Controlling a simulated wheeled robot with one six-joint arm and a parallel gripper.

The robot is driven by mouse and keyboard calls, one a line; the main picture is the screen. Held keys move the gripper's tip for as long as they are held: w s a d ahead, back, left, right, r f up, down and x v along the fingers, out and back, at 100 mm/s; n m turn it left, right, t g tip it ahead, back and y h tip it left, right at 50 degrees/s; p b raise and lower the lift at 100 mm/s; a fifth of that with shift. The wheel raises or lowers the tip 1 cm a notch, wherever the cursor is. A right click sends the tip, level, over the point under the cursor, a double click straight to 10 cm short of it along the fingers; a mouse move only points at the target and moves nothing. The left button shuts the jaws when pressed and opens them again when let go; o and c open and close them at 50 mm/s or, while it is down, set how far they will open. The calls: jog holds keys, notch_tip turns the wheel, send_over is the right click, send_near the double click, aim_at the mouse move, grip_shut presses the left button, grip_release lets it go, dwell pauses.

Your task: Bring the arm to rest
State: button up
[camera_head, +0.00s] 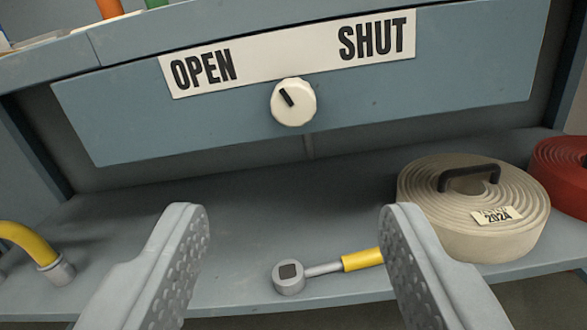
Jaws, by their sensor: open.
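My gripper (292,222) shows at the bottom of the head camera view. Its two grey fingers with dimpled pads are wide apart, with nothing between them at the tips. A blue-grey panel (130,125) is ahead of it, bearing a white plate marked OPEN and SHUT (285,56). Below the plate is a round cream knob (293,102), whose dark mark slants up to the left, toward the OPEN side. The gripper is apart from the knob, lower in the picture.
A shelf (270,215) runs below the panel. On it lie a ratchet-like tool with a yellow grip (289,277), partly behind the right finger, a coiled cream hose (472,220) with a black handle, a red coil (565,170) at right, and a yellow hose end (28,240) at left.

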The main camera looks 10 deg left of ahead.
jog(key=s+r+n, duration=0.1)
jog(key=s+r, duration=0.5)
jog(key=r, duration=0.5)
jog(key=s+r, duration=0.7)
jog(key=r, duration=0.5)
jog(key=s+r, duration=0.6)
jog(key=s, duration=0.5)
jog(key=s+r+n, duration=0.1)
jog(key=s+r, duration=0.5)
jog(key=s, duration=0.5)
jog(key=shift+s+d+r+g, duration=0.2)
jog(key=shift+s+r+g, duration=0.1)
jog(key=shift+s, duration=0.1)
